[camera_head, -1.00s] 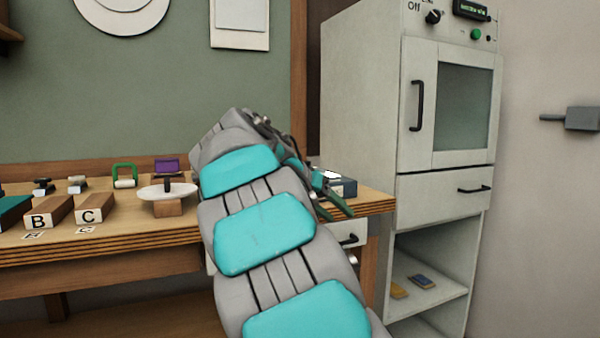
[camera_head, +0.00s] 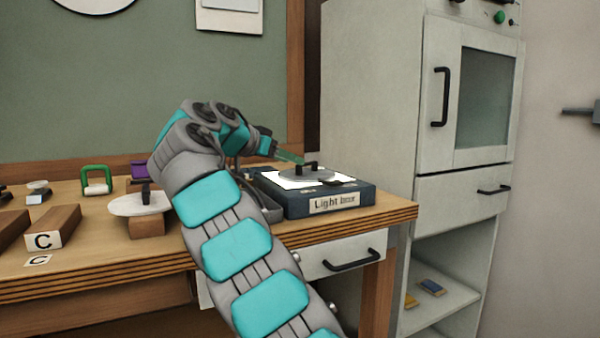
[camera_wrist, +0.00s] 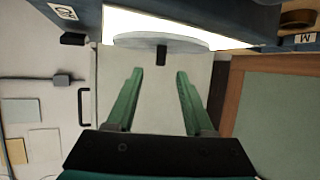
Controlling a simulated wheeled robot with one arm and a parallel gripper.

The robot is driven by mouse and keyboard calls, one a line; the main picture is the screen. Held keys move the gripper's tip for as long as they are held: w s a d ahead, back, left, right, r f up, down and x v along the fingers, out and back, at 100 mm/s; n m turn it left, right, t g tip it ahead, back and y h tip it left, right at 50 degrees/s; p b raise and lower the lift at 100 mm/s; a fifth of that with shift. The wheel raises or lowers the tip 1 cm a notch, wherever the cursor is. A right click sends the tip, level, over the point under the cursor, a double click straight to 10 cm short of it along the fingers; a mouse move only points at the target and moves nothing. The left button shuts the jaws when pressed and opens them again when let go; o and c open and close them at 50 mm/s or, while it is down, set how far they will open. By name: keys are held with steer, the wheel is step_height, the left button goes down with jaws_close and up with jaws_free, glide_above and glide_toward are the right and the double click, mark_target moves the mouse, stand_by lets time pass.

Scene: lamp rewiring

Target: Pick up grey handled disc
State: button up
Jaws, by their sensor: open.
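The grey handled disc (camera_head: 292,176) lies on the lit white top of the light box (camera_head: 296,204), with its black handle upright. In the wrist view the disc (camera_wrist: 190,42) shows edge-on near the top, and its black handle (camera_wrist: 161,56) points toward the gap between my fingers. My gripper (camera_wrist: 160,72) is open and empty, its two green fingers spread on either side of the handle's line, with a gap before the handle. In the head view my gripper (camera_head: 289,157) is just left of the handle; the wrist partly hides it.
A white disc with a dark handle (camera_head: 126,206) rests on a wooden block left of my arm. A tall grey cabinet (camera_head: 375,110) rises right of the bench.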

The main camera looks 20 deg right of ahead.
mark_target(306, 163)
steer(key=x, duration=0.7)
steer(key=shift+w+d, duration=0.2)
jaws_close()
stand_by(1.3)
